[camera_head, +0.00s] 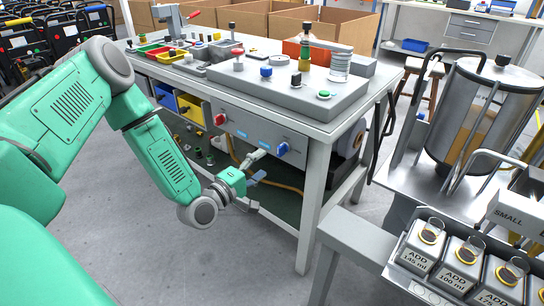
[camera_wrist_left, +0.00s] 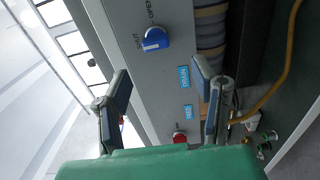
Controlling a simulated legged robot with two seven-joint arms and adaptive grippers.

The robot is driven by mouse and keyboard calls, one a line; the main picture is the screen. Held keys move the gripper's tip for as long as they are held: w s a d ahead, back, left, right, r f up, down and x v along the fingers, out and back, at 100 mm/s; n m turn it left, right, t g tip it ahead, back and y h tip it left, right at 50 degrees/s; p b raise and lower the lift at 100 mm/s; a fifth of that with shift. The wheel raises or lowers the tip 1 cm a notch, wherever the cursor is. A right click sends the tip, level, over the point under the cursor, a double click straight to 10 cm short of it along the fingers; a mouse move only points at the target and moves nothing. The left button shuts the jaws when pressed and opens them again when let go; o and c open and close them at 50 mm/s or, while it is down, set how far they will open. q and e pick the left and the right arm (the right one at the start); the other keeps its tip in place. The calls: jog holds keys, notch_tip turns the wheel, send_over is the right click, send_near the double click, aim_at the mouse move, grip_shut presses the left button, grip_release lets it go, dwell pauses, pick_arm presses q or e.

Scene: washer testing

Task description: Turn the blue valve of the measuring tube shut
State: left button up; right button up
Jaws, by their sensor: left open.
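The blue valve (camera_head: 283,149) is a knob on the grey front panel of the test bench, near the panel's right end. In the left wrist view the blue valve (camera_wrist_left: 155,39) sits ahead of the fingers, with the words OPEN and SHUT printed beside it. My left gripper (camera_head: 257,167) is open and empty, just left of and below the valve in the head view. In the left wrist view both fingers of the left gripper (camera_wrist_left: 160,70) stand apart, and the valve lies beyond their tips, untouched. My right gripper is in neither view.
A red knob (camera_head: 219,118) is on the same panel, further left. The bench top (camera_head: 372,98) carries bins and fittings. A bench leg (camera_head: 312,205) stands right of the gripper. A yellow hose (camera_wrist_left: 277,80) hangs below the panel. A steel stand with labelled containers (camera_head: 432,252) is at right.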

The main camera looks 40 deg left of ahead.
pick_arm(q)
jog(key=s, duration=0.4)
jog(key=shift+a, duration=0.2)
jog(key=shift+d, duration=0.1)
jog(key=s+d+f+m+g+h+p, duration=0.35)
jog(key=s+d+f+m+g, duration=0.6)
jog(key=d, duration=0.35)
jog(key=s+a+m+g+y+p, duration=0.2)
jog(key=s+m+g, duration=0.6)
jog(key=s, duration=1)
jog(key=y, duration=0.2)
jog(key=shift+a+f+y+p, duration=0.2)
jog(key=shift+f+y+p, duration=0.1)
jog(key=shift+y, duration=0.05)
